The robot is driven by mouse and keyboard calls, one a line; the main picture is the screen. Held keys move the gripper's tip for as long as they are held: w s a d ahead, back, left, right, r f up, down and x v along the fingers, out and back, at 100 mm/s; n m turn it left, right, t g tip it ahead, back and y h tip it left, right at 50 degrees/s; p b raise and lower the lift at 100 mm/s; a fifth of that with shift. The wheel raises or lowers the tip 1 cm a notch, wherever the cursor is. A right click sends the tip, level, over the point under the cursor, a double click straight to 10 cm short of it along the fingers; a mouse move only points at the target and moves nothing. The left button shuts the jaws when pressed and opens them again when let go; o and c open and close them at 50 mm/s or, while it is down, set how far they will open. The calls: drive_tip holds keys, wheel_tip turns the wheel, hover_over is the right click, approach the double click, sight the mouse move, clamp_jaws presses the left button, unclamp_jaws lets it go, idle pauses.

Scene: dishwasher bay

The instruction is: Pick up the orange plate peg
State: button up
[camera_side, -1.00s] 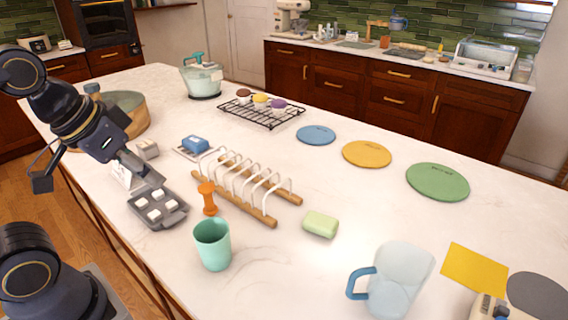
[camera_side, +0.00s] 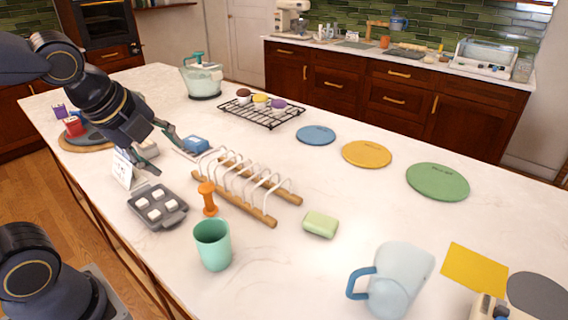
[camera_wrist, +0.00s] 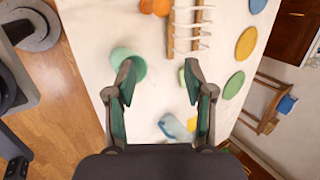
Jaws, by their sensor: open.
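The orange plate peg (camera_side: 208,198) stands upright on the white counter, at the near left end of the wooden plate rack (camera_side: 238,208). In the wrist view the peg (camera_wrist: 155,7) shows at the top edge, partly cut off. My gripper (camera_side: 166,158) is in the upper left of the side view, above the counter and to the left of the peg, apart from it.
A teal cup (camera_side: 212,246) stands just in front of the peg. A grey tray with white cubes (camera_side: 172,217) lies left of it. A green sponge (camera_side: 320,225) and a pitcher (camera_side: 398,285) are to the right.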

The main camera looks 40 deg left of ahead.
sight(209, 197)
drive_tip(key=w+a+f+m+g, duration=0.1)
drive_tip(key=w+f+m, duration=0.2)
drive_tip(key=f, duration=0.2)
drive_tip(key=w+a+f+m, duration=0.2)
drive_tip(key=w+f+m, duration=0.1)
drive_tip(key=f+m, duration=0.1)
drive_tip(key=w+a+f+m+g+y, duration=0.1)
drive_tip(key=w+f+m, duration=0.2)
drive_tip(key=f, duration=0.4)
drive_tip(key=shift+a+m+g, duration=0.2)
drive_tip(key=shift+m+g, duration=0.1)
drive_tip(key=shift+w+x, duration=0.15)
drive_tip(key=shift+x, duration=1.4)
drive_tip(key=shift+w+x, duration=0.15)
drive_tip(key=shift+x, duration=1.4)
drive_tip(key=shift+r, duration=0.1)
clamp_jaws()
